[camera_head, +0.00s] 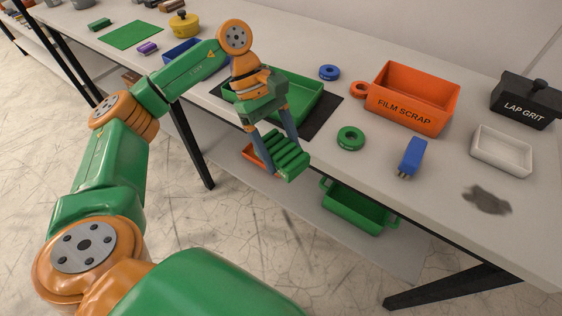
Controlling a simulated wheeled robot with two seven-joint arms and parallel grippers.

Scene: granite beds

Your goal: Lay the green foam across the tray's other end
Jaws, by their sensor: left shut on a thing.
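The green foam (288,160), a ribbed block, is between the fingers of my left gripper (280,153), which is shut on it. The gripper holds it tilted near the table's front edge; its height above the edge is hard to judge. The green tray (308,96) lies on a dark mat (326,114) just behind the gripper and foam. My wrist and gripper hide the tray's left and front parts, so I cannot tell what lies there. The visible right part of the tray looks empty. My right gripper is not in view.
An orange FILM SCRAP bin (420,88), green ring (350,138), blue ring (329,72), blue clamp-like piece (413,156), white dish (500,150) and black LAP GRIT box (524,104) stand to the right. A green bin (355,208) sits on the shelf below.

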